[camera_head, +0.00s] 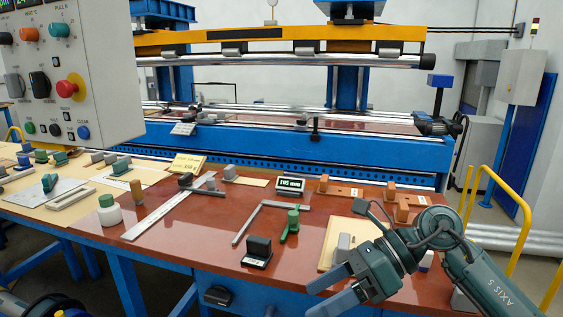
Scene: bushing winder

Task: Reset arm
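My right arm comes in from the lower right, dark green-grey with "AXIS 5" on a link. Its gripper (318,298) points left over the front edge of the red-brown table. Its two blue-grey fingers are spread apart, with nothing visible between them. A wooden board (333,245) with a grey block lies just behind this gripper, partly hidden by the arm. A dark rounded part shows at the bottom left corner, but no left gripper fingers can be seen.
The red-brown table (200,250) holds a steel ruler (165,210), a white bottle (109,212), a black stamp-like block (257,252), a green tool (290,225) and a digital display (290,185). A control panel (70,75) hangs at upper left. A yellow rail (520,215) stands right.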

